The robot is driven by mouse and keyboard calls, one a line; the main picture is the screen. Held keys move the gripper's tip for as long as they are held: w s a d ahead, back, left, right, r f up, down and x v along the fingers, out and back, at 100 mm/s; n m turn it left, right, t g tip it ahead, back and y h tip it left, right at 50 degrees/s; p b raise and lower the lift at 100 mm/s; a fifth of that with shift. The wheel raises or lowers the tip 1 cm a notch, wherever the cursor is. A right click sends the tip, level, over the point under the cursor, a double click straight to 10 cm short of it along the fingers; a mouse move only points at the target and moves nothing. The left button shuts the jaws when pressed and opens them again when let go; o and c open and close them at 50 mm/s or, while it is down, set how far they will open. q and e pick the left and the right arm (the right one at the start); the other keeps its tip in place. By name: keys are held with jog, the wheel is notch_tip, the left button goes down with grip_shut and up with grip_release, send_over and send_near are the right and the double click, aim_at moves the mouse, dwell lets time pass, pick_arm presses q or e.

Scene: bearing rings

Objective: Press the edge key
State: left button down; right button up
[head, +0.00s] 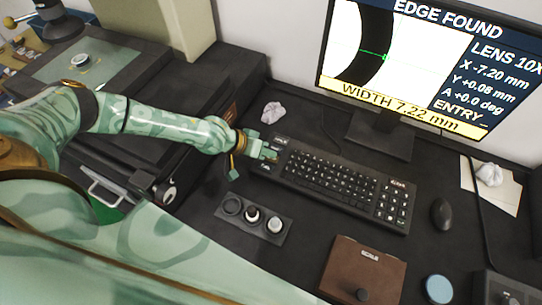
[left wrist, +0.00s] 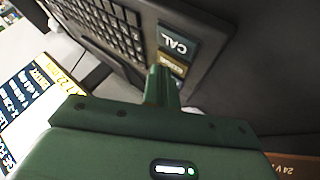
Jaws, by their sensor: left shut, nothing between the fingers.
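A black keyboard (head: 335,183) lies on the desk, with a short column of larger keys at its left end. My left gripper (head: 268,154) is shut and empty, its fingertips over that column. In the left wrist view the shut fingers (left wrist: 161,88) point at these keys. I cannot read which key is the edge key, nor tell whether the tips touch one. The monitor (head: 420,60) reads EDGE FOUND, with width 7.22 mm. My right gripper is out of view.
A dark tray (head: 243,226) with round places stands in front of the keyboard. A brown box (head: 363,268) and blue disc (head: 439,289) are nearer. A mouse (head: 442,213) lies right of the keyboard. Crumpled paper (head: 272,112) lies behind my gripper.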

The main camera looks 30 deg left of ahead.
aim_at(267, 159)
pick_arm(q)
jog(key=shift+r, duration=0.5)
notch_tip(267, 159, up, 5)
jog(key=p, duration=0.4)
dwell(1.2)
